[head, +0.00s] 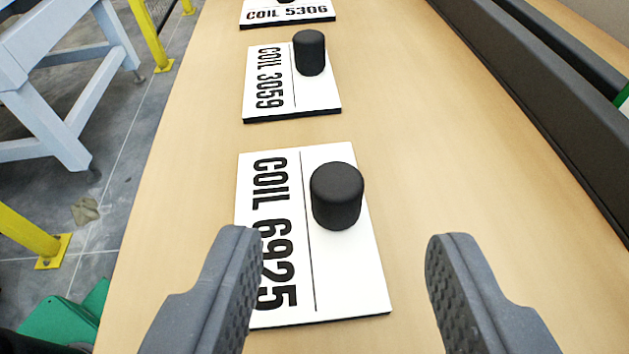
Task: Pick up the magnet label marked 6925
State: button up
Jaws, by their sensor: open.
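The magnet label marked COIL 6925 (345,272) lies flat on the wooden table (180,215). It is a white plate with black print and a black cylindrical knob (337,196) standing on its right half. My gripper (350,240) is open, with one finger on each side in the picture. The left finger covers part of the label's left edge and print. The right finger is over bare table to the right of the label. The knob is ahead of the gap between the fingertips, and neither finger appears to touch it.
A label marked COIL 3059 (268,82) with its own knob (309,53) lies farther up the table. A dark rail (540,90) runs along the right. The table's left edge drops to a grey floor.

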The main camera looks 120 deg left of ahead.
aim_at(341, 204)
jog(key=x, duration=0.4)
jog(key=shift+s+a+f, duration=0.15)
jog(key=shift+a+f, duration=0.05)
jog(key=shift+f, duration=0.1)
grip_shut()
jog(key=shift+r, duration=0.2)
